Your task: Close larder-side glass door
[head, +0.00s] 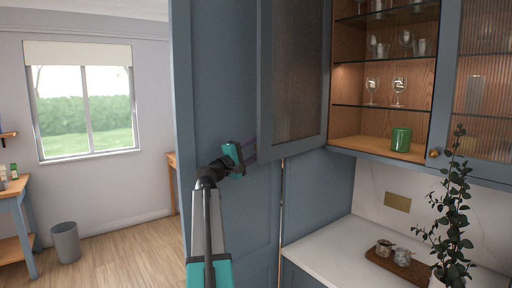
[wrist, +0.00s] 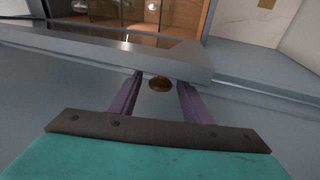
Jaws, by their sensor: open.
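The larder-side glass door (head: 298,70), blue-framed with ribbed glass, stands swung open at the left of the lit wall cabinet. Its frame also crosses the wrist view (wrist: 110,52). My gripper (head: 252,149) is at the door's lower left corner. I cannot tell whether either finger touches the knob. In the head view the knob is hidden.
The cabinet holds glasses and a green mug (head: 401,139). The right glass door (head: 483,85) is shut, with a brass knob (head: 433,153). Below, a white counter (head: 335,245) bears a wooden board (head: 402,266) and a plant (head: 452,215). Open floor lies left.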

